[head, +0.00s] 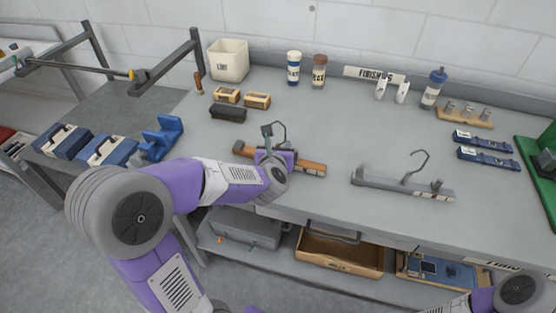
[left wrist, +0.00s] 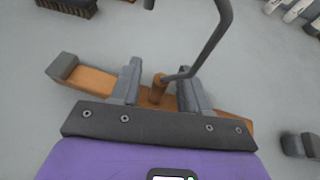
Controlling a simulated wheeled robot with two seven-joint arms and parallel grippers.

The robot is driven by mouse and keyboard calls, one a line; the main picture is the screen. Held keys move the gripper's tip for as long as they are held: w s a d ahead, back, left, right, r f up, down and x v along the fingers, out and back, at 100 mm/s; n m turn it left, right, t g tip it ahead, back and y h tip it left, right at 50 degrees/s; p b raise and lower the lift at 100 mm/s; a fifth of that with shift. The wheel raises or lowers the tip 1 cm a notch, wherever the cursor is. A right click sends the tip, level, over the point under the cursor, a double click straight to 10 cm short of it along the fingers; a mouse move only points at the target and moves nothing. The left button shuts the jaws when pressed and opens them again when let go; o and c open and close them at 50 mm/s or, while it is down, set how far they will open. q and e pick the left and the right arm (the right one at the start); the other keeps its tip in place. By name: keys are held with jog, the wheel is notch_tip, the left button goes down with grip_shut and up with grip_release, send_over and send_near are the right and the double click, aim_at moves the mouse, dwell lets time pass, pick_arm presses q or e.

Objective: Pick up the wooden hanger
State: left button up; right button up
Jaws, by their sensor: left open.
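The wooden hanger (head: 312,168) lies on the grey workbench, a brown bar with a dark metal hook standing up from its middle. In the left wrist view the wooden hanger (left wrist: 86,80) runs across the picture, with a grey block at its left end. My left gripper (head: 274,156) is over the middle of the bar. In the left wrist view its two fingers (left wrist: 160,86) are apart, one on each side of the hook's wooden base. I cannot tell whether they touch it. My right gripper is out of view; only part of that arm shows at the bottom right.
A grey hanger (head: 395,186) lies to the right on the workbench (head: 335,120). Wooden brushes (head: 257,101), a black brush (head: 228,113) and a cream bin (head: 228,61) stand behind. Bare bench lies between the two hangers.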

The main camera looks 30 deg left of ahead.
pick_arm(q)
grip_shut()
jog(key=shift+r, duration=0.1)
dwell(0.3)
